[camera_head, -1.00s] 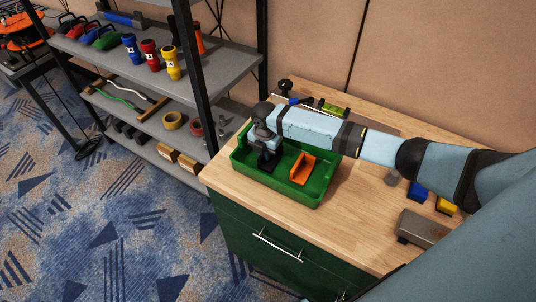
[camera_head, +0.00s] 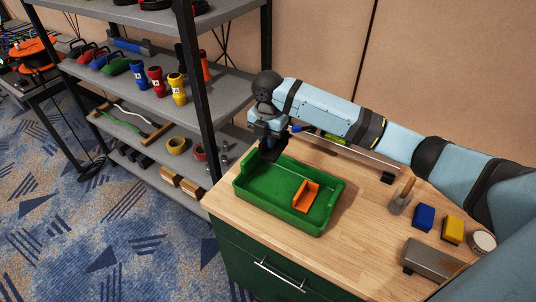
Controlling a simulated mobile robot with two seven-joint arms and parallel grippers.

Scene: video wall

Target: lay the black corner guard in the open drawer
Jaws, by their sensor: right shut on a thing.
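My right gripper (camera_head: 267,136) is shut on the black corner guard (camera_head: 273,151) and holds it above the far left end of the green tray (camera_head: 237,187). The guard is dark, small and partly hidden by the gripper. An orange corner guard (camera_head: 306,196) lies in the right part of the tray. The dark green cabinet front with a bar handle (camera_head: 279,274) shows at the bottom, below the worktop. No open drawer interior shows in this view. My left gripper is not in view.
The wooden worktop (camera_head: 290,245) is clear in front of the tray. A grey metal block (camera_head: 432,260), a blue block (camera_head: 424,217), a yellow block (camera_head: 453,229) and a brush (camera_head: 402,197) stand at right. A shelf rack (camera_head: 197,110) rises close by on the left.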

